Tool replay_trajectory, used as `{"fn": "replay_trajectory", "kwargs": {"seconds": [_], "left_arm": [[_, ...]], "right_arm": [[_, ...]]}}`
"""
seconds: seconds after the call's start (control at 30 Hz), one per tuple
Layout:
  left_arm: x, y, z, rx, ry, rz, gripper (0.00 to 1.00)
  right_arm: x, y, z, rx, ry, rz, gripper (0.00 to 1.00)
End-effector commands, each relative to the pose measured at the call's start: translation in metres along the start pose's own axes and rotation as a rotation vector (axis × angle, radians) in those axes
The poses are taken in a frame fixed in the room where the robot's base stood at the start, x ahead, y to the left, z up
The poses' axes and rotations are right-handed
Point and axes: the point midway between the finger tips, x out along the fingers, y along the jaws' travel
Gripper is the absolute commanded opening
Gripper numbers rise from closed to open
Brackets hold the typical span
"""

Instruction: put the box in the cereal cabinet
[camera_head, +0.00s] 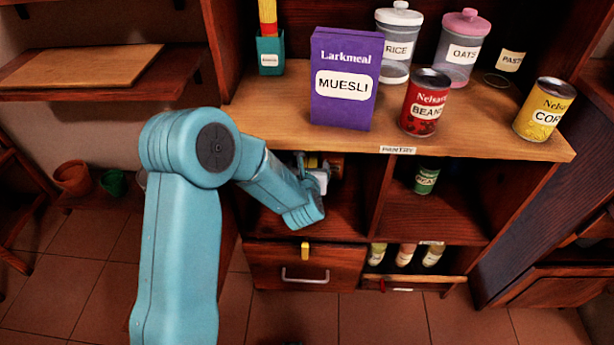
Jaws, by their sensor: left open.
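A purple Larkmeal muesli box (345,50) stands upright on the wooden shelf top, left of the middle. My left gripper (318,176) is open, below the shelf's front edge at the lower left compartment (345,222), apart from the muesli box. Its fingers are small and partly hidden by my wrist. Something with yellow and red-brown parts (337,163) shows just behind the gripper; I cannot tell what it is. No label reading cereal is legible. My right gripper is not in view.
A red beans can (425,108), a yellow can (543,112) and rice (397,50) and oats (462,52) jars stand on the shelf top. A green can (426,180) is in the lower right compartment. A drawer (305,262) lies below left.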

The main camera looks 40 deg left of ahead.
Motion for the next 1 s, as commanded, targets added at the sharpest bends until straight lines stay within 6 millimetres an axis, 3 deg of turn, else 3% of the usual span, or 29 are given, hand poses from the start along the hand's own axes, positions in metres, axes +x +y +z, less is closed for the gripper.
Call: {"fn": "replay_trajectory", "kwargs": {"seconds": [0.1, 0.47, 0.5, 0.73, 0.87, 1.0], "left_arm": [[-0.017, 0.000, 0.001, 0.002, 0.002, -0.001, 0.83], [-0.095, -0.001, -0.034, 0.002, 0.001, -0.003, 0.83], [-0.103, -0.001, -0.033, 0.005, 0.004, -0.001, 0.83], [-0.122, -0.002, -0.046, 0.030, 0.012, -0.006, 0.83], [-0.121, -0.013, -0.074, 0.272, 0.092, -0.079, 0.83], [-0.127, -0.035, -0.131, 0.805, 0.216, -0.301, 0.83]], "right_arm": [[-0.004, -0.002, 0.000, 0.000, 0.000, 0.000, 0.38], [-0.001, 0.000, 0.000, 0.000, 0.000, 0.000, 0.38], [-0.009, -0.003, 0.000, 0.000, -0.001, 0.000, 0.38], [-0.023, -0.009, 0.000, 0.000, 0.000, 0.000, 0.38], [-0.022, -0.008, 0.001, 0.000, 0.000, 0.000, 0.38], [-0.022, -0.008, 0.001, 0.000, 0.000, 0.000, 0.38]]}}
